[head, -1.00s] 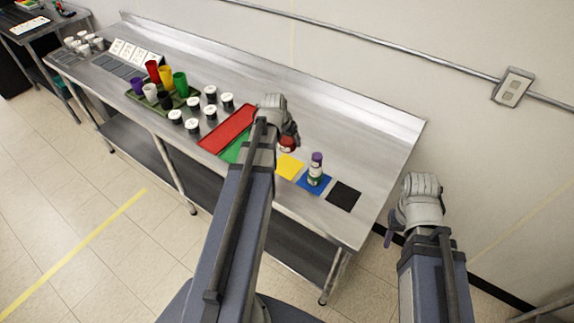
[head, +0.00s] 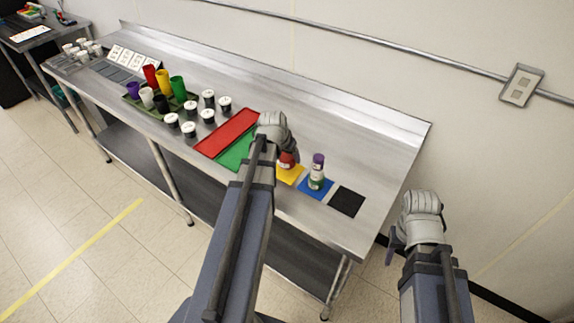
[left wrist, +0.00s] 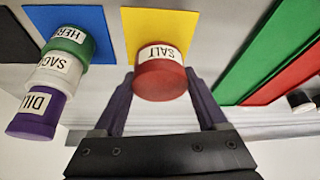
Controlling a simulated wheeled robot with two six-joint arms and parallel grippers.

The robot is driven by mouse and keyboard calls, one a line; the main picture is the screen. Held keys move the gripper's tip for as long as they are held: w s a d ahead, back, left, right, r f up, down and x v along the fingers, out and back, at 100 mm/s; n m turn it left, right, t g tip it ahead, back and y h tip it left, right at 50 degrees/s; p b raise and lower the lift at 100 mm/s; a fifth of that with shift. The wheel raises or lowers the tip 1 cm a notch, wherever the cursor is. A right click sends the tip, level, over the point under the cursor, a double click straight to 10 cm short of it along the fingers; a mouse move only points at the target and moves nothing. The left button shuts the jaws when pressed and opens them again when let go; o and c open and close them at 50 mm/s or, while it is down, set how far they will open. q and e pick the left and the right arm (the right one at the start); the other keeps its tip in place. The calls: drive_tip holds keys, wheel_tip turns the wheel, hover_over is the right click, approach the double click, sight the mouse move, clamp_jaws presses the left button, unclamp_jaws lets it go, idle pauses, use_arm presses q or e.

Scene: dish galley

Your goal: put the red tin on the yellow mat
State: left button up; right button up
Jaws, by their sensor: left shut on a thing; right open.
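The red tin (head: 287,162), labelled SALT, is held upright in my left gripper (head: 288,157). In the left wrist view the red tin (left wrist: 160,80) sits between the two fingers (left wrist: 159,88), with the yellow mat (left wrist: 158,22) directly behind it. The yellow mat (head: 291,176) also shows in the head view, partly hidden by the tin and my arm. The tin is over the mat; I cannot tell whether it touches it. My right gripper (head: 394,243) is open and empty, off the table's right end.
A stack of purple (head: 318,159), white and green tins stands on the blue mat (head: 314,193), close beside the yellow mat. A black mat (head: 347,201) is bare. Green (head: 234,155) and red (head: 226,134) mats lie left. Several white-lidded jars and a tray of cups (head: 140,108) stand farther left.

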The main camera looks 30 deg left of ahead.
sight(287, 162)
use_arm(q)
drive_tip(key=shift+f+b, duration=1.4)
drive_tip(key=shift+f, duration=0.25)
drive_tip(key=shift+f, duration=0.2)
drive_tip(key=o, duration=1.5)
drive_tip(key=shift+r, duration=0.2)
drive_tip(key=shift+r, duration=0.15)
drive_tip(key=p+v, duration=1.1)
drive_tip(key=shift+s+r, duration=0.2)
drive_tip(key=shift+r, duration=0.15)
drive_tip(key=shift+d, duration=0.1)
